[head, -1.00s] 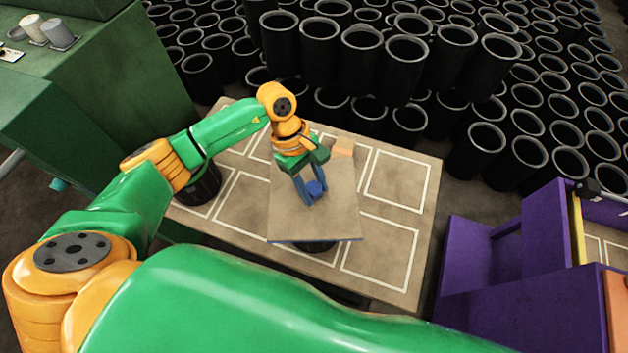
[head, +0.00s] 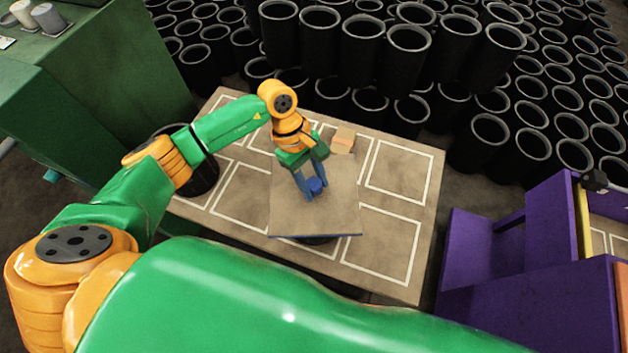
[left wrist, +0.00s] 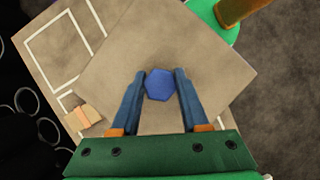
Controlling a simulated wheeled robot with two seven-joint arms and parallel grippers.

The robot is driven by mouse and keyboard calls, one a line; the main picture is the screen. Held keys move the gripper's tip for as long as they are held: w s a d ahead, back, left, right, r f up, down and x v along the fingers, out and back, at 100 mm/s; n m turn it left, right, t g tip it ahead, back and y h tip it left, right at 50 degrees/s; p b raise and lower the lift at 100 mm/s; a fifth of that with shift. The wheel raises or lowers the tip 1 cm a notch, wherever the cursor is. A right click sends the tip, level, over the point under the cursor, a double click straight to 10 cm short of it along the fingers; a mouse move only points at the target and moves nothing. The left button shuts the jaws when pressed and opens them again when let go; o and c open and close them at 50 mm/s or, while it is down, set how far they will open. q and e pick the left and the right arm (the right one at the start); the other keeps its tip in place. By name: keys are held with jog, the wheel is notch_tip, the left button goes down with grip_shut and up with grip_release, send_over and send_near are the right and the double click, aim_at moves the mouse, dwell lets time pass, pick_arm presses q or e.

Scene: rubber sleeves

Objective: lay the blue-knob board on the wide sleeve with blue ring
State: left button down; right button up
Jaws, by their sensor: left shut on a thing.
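The board (head: 290,215) is a flat, square, brown-grey plate with a blue knob (head: 316,186) in its middle. It lies about level over the middle of the table. My left gripper (head: 310,188) points down with its fingers on both sides of the knob, and the left wrist view shows its two fingers (left wrist: 160,88) closed on the knob (left wrist: 160,84). A dark round sleeve (head: 318,240) peeks out under the board's near edge. The board hides most of it, and no blue ring shows. I cannot tell whether board and sleeve touch. My right gripper is not in view.
The table (head: 400,205) has white outlined rectangles. Another black sleeve (head: 203,178) stands at its left, partly behind my arm. A small orange-tan block (head: 343,138) sits behind the board. Many black sleeves stand beyond, a green cabinet is at left, purple furniture (head: 530,240) at right.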

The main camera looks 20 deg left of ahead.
pick_arm(q)
jog(key=shift+f, duration=0.2)
jog(key=shift+c, duration=1.6)
grip_release()
